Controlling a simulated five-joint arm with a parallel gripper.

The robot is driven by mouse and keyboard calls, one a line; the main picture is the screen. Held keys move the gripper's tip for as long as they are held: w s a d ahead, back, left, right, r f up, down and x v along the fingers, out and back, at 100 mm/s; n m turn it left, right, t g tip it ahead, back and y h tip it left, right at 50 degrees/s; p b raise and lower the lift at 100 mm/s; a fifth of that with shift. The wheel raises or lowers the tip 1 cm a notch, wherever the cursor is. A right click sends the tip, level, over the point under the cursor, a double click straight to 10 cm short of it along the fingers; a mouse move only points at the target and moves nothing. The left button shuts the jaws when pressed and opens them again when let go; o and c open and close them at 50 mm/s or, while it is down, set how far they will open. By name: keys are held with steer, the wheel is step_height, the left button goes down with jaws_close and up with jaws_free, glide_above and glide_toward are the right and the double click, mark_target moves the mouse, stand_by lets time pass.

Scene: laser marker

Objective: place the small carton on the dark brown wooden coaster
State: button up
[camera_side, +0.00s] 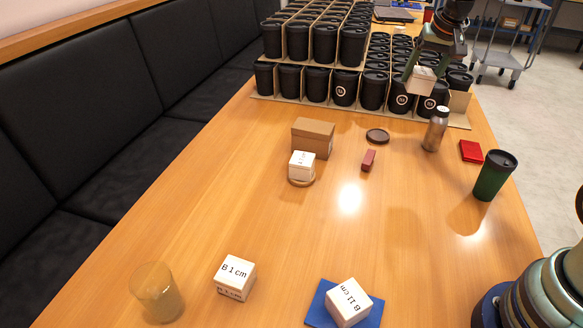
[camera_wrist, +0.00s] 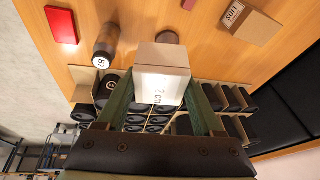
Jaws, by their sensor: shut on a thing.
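The dark brown wooden coaster (camera_side: 377,136) is a flat round disc lying bare on the table, apart from the carton and nearer the side camera. In the wrist view the coaster (camera_wrist: 168,37) shows just beyond the carton, partly hidden by it.
A dark red block (camera_side: 368,160), a brown box (camera_side: 313,137) and a white cube (camera_side: 302,164) on a light coaster are nearby. Black cups (camera_side: 316,84) crowd the back.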

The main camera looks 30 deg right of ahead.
steer(key=w+d+n, duration=0.2)
steer(key=w+n, duration=0.1)
steer(key=w, duration=0.7)
steer(key=n, duration=0.1)
glide_toward(376, 131)
steer(key=x, duration=0.5)
steer(key=shift+d+f, duration=0.1)
steer(key=shift+f, duration=0.1)
steer(key=shift+f, duration=0.1)
steer(key=o, duration=1.4)
